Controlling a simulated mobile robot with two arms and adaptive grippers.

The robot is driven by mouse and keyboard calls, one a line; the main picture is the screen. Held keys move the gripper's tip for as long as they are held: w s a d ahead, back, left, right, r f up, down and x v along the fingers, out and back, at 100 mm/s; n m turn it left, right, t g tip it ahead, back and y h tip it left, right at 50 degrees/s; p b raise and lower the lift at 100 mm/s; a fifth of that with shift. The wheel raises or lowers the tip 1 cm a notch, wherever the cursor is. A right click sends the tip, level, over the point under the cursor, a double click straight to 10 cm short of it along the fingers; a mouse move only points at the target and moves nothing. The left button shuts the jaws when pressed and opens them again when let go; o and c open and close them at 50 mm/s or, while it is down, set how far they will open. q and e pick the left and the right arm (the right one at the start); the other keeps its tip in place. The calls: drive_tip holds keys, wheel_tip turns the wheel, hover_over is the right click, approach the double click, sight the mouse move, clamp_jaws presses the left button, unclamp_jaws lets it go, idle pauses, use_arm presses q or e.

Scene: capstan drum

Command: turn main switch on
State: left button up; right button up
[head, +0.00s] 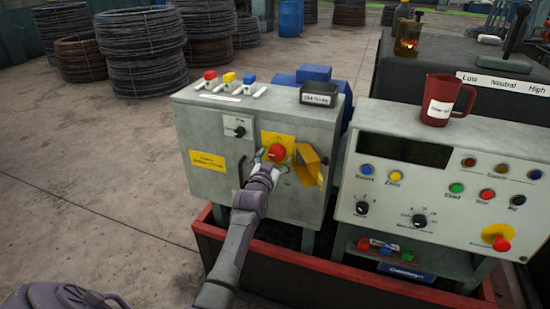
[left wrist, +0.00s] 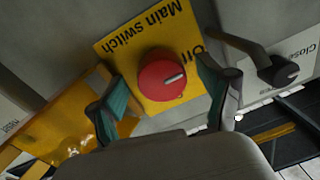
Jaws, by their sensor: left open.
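The main switch (head: 277,153) is a round red knob on a yellow plate on the front of the left grey cabinet. My left gripper (head: 268,163) is at the knob. In the left wrist view its fingers (left wrist: 165,95) are open, one on each side of the knob; I cannot tell if they touch it. My right gripper is not in view.
A yellow hinged flap (head: 309,165) sticks out just right of the switch. A black handle (left wrist: 245,48) labelled "Close" is near my finger in the left wrist view. A control panel (head: 440,190) stands to the right; a red-rimmed tray (head: 340,270) runs below. Open concrete floor lies left.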

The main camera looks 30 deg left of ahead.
use_arm(q)
drive_tip(key=shift+w, duration=0.2)
drive_tip(key=c, duration=1.2)
drive_tip(key=shift+o, duration=0.2)
